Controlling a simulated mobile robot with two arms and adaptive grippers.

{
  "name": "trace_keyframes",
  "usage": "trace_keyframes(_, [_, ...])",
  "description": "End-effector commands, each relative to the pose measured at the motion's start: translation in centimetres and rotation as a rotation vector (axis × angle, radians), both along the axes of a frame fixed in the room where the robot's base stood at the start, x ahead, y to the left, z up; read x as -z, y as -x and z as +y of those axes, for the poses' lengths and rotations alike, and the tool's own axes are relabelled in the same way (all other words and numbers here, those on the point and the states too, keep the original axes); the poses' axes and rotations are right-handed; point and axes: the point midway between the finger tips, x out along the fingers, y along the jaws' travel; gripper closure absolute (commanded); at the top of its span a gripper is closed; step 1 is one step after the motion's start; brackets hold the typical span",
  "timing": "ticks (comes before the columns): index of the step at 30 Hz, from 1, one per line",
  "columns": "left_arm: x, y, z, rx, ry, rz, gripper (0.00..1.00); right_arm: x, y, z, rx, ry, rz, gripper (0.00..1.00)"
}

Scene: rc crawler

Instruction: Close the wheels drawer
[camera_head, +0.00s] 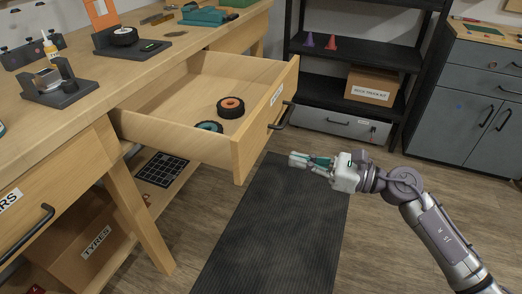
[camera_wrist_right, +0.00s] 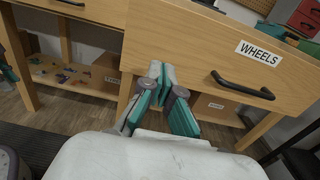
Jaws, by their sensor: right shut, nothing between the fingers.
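The wheels drawer (camera_head: 247,142) is pulled well out from under the wooden workbench. It holds an orange-hubbed wheel (camera_head: 231,107) and a teal-hubbed wheel (camera_head: 209,127). Its front, with the WHEELS label (camera_wrist_right: 259,52) and dark bar handle (camera_wrist_right: 242,86), fills much of the right wrist view; the handle also shows in the head view (camera_head: 281,117). My right gripper (camera_head: 291,160) is shut and empty, in front of the drawer and lower than its handle. In the right wrist view its fingertips (camera_wrist_right: 162,68) point toward the drawer front, left of the handle.
The workbench top (camera_head: 165,62) carries fixtures and tools. A TYRES box (camera_head: 92,238) sits under it. A dark shelf unit (camera_head: 350,55) and grey cabinet (camera_head: 468,95) stand behind. The dark floor mat (camera_head: 275,235) is clear.

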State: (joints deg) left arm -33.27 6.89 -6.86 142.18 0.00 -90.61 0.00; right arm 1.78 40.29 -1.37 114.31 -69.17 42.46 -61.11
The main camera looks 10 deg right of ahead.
Motion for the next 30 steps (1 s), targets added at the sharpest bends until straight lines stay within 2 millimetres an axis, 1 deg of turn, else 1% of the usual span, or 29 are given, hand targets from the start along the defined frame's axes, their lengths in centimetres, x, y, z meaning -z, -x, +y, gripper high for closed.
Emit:
trace_keyframes(1, [-0.3,0.0,0.0,0.000,0.000,0.000,0.63,-0.3,-0.7,1.0,-0.001,-0.003,-0.002,1.00])
trace_keyframes(4, [-0.4,-0.1,0.0,0.000,0.000,0.000,0.63,-0.3,-1.9,2.8,-0.001,-0.005,-0.002,1.00])
trace_keyframes(9, [0.7,-0.4,-0.1,0.001,-0.001,0.007,0.63,-0.2,-3.7,5.3,0.001,-0.006,0.000,1.00])
trace_keyframes(12, [1.2,-0.5,-0.1,0.001,-0.001,0.012,0.63,-0.1,-4.4,6.4,0.001,-0.006,0.001,1.00])
trace_keyframes(18, [1.7,-0.5,-0.1,0.001,-0.002,0.014,0.63,0.0,-5.0,7.3,0.002,-0.003,0.003,1.00])
trace_keyframes(30, [1.6,-0.8,-0.1,0.001,-0.001,0.009,0.63,0.0,-5.1,7.4,0.001,-0.003,0.003,1.00])
